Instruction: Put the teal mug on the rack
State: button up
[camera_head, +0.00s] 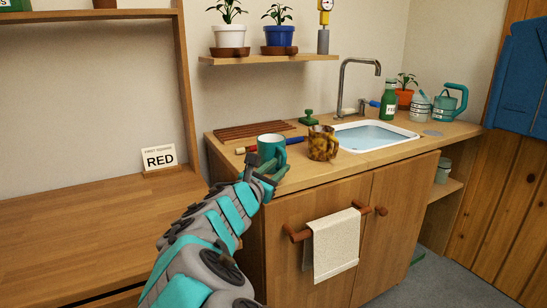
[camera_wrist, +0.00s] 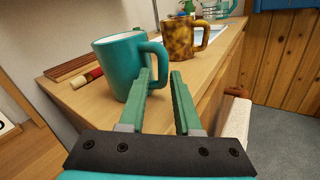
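The teal mug (camera_head: 268,150), white inside, stands upright near the front edge of the wooden counter. In the wrist view the mug (camera_wrist: 118,68) has its handle on the right, partly behind my left finger. My gripper (camera_head: 268,176) is just in front of the mug at the counter edge. In the wrist view my gripper (camera_wrist: 162,76) is open, with the outer part of the handle showing between the fingertips. I cannot tell whether a finger touches the mug. The brown slatted rack (camera_head: 248,130) lies flat and empty on the counter behind the mug; it also shows in the wrist view (camera_wrist: 70,66).
A brown mottled mug (camera_head: 322,144) stands close to the right of the teal mug. A red-and-blue tool (camera_head: 293,140) lies behind them. The sink (camera_head: 372,136) is further right. A shelf (camera_head: 270,59) with potted plants hangs above. A towel (camera_head: 334,245) hangs on the cabinet front.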

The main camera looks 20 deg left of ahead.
jog(key=shift+w, duration=0.4)
jog(key=shift+r, duration=0.1)
grip_shut()
dwell(1.1)
